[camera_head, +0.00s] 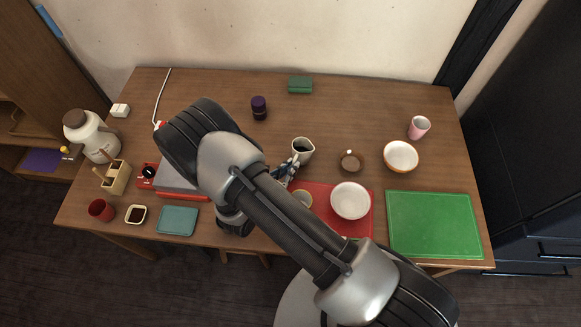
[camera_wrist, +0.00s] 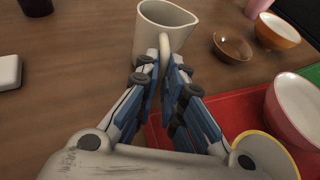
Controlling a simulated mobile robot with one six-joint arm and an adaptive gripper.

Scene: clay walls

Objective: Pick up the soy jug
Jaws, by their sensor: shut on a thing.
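The soy jug, a white jug with dark liquid inside (camera_head: 303,147), is upright near the middle of the wooden table. It also shows at the top of the wrist view (camera_wrist: 167,24), with its handle toward me. My gripper (camera_head: 291,164) is at the jug's near left side. In the wrist view, its fingers (camera_wrist: 164,64) are shut on the jug's handle, one on each side. I cannot tell whether the jug's base touches the table. My arm hides part of the table to the left of the jug.
A red mat (camera_head: 330,219) with a white bowl (camera_head: 350,201) lies close to the jug's near right. A small brown bowl (camera_head: 351,162) is to its right. A dark purple-topped jar (camera_head: 259,108) and a green box (camera_head: 300,85) stand behind. The table between them is clear.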

